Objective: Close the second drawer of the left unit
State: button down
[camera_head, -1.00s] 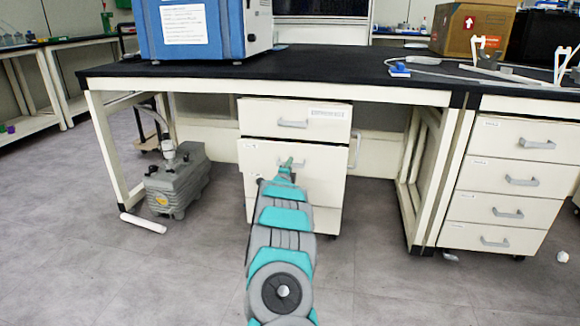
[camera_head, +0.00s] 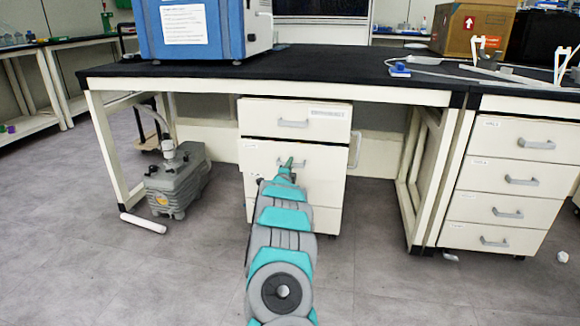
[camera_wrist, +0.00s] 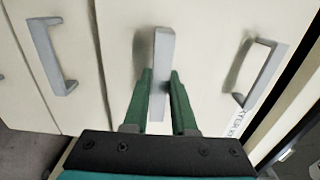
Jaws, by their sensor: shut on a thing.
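The left unit is a cream drawer cabinet under the black-topped bench. Its second drawer (camera_head: 327,185) stands a little forward of the top drawer (camera_head: 270,110), with a dark gap along its upper edge. My gripper (camera_head: 287,164) is at this drawer's front, and my arm hides much of the drawers below. In the wrist view, the green fingers of my gripper (camera_wrist: 160,78) are on both sides of the second drawer's grey handle (camera_wrist: 164,45), shut on it. The top drawer's handle (camera_wrist: 260,75) is to the right there, and a lower drawer's handle (camera_wrist: 50,55) is to the left.
A grey pump (camera_head: 177,180) and a white tube (camera_head: 143,223) are on the floor to the left. The bench leg frame (camera_head: 420,180) and the right drawer unit (camera_head: 505,205) are to the right. The floor between the left unit and that frame is clear.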

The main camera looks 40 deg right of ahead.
jog(key=shift+b+x, duration=0.45)
jog(key=shift+x, duration=1.6)
jog(key=c, duration=0.7)
grip_release()
jog(key=shift+d, duration=0.1)
jog(key=shift+v, duration=3.95)
